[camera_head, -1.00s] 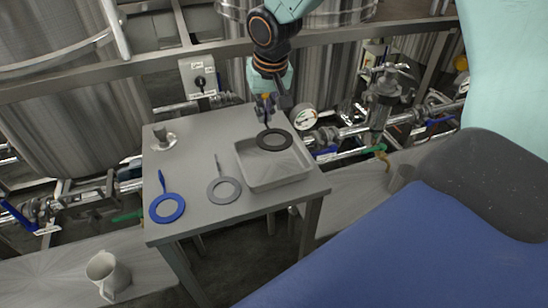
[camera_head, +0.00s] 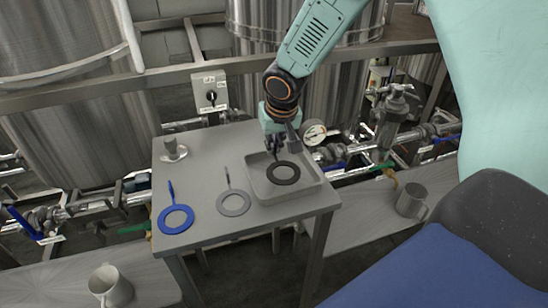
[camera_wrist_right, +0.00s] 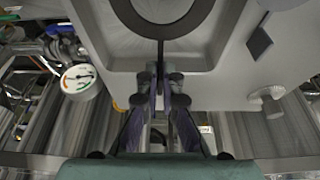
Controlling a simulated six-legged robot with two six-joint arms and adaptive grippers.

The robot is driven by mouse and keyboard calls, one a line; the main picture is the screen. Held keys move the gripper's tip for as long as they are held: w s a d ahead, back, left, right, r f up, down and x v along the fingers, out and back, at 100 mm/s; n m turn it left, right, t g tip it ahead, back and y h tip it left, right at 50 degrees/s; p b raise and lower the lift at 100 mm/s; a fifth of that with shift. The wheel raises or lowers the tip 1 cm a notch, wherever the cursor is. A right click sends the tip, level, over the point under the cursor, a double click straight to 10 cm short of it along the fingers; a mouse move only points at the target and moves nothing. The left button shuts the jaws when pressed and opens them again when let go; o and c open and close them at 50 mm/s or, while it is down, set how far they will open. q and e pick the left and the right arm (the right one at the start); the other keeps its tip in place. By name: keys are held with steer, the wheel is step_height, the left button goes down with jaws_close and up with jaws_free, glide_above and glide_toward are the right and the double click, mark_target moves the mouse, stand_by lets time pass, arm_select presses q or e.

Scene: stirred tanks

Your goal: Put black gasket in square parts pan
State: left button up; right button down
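The black gasket (camera_head: 283,173) is a flat dark ring with a thin handle. It is over the inside of the square parts pan (camera_head: 298,197), a shallow grey pan at the right of the table. I cannot tell whether the ring touches the pan floor. My right gripper (camera_head: 275,147) is at the pan's back edge. In the right wrist view the gripper (camera_wrist_right: 161,78) has its fingers closed on the gasket's handle, with the ring (camera_wrist_right: 158,31) ahead of them, over the pan (camera_wrist_right: 100,45). My left gripper is not in view.
On the grey table (camera_head: 210,150) lie a blue gasket (camera_head: 176,220) and a grey gasket (camera_head: 234,203), left of the pan. A small metal fitting (camera_head: 172,150) stands at the back left. A pressure gauge (camera_head: 314,133), pipes and tanks are close behind.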

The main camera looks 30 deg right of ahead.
mark_target(275, 155)
steer(key=f, duration=0.2)
steer(key=f+b, duration=0.1)
steer(key=shift+d+f, duration=0.3)
steer(key=shift+f, duration=0.1)
steer(key=shift+a+r, duration=0.15)
steer(key=shift+a, duration=0.15)
steer(key=shift+d+f, duration=0.15)
steer(key=shift+f, duration=0.05)
steer(key=c, duration=1.9)
jaws_free()
steer(key=shift+d, duration=0.1)
steer(key=o, duration=0.3)
steer(key=shift+o, duration=0.4)
steer(key=shift+a, duration=0.2)
steer(key=shift+d, duration=0.1)
steer(key=shift+r, duration=0.15)
steer(key=p+v, duration=0.2)
steer(key=v, duration=1)
